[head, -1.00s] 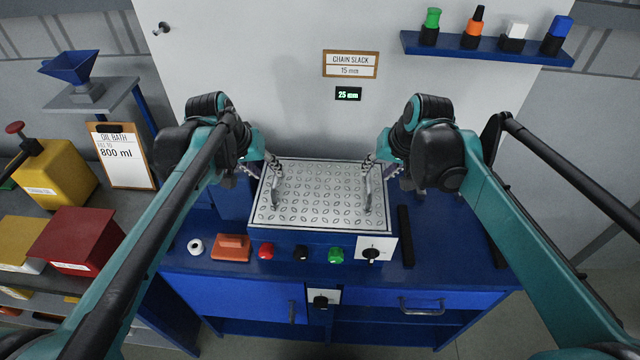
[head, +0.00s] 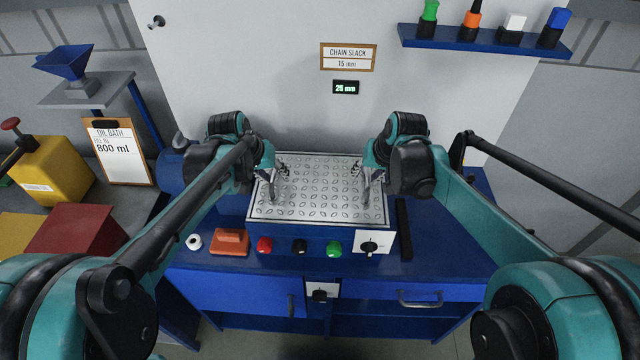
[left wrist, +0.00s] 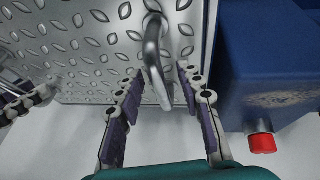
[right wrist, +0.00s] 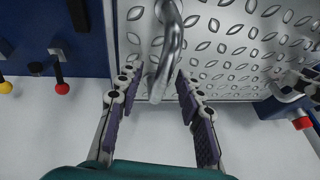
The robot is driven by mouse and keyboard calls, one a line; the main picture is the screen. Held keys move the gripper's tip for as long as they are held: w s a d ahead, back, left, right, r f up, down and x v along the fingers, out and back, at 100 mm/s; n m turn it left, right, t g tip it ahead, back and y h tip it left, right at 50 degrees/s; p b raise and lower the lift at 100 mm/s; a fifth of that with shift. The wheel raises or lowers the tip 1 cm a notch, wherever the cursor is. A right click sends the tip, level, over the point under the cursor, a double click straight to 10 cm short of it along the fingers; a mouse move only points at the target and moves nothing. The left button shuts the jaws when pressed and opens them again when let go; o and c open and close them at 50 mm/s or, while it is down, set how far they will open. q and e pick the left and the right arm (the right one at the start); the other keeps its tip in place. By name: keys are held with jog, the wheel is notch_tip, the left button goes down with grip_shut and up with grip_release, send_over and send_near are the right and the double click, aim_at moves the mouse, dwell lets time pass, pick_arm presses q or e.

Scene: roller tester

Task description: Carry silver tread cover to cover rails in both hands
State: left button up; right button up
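The silver tread cover (head: 318,195) lies flat on a blue housing on the bench, with an upright bar handle near each side. My left gripper (head: 271,172) is at its left handle; in the left wrist view its fingers (left wrist: 157,76) are apart, with the handle (left wrist: 154,48) between the tips. My right gripper (head: 368,172) is at the right handle; in the right wrist view its fingers (right wrist: 157,78) are apart around the handle (right wrist: 169,40). Neither grip looks closed. A black bar (head: 403,228) right of the cover may be a cover rail; my right arm may hide another.
The blue bench front carries red, black and green buttons (head: 334,249) and a white switch plate (head: 370,243). An orange block (head: 230,242) and a white roll (head: 194,242) lie front left. The bench top right of the black bar (head: 440,240) looks clear. A wall stands behind.

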pick_arm(q)
grip_shut()
pick_arm(e)
grip_shut()
pick_arm(q)
jog(key=shift+r, duration=0.1)
pick_arm(e)
jog(key=shift+r, duration=0.15)
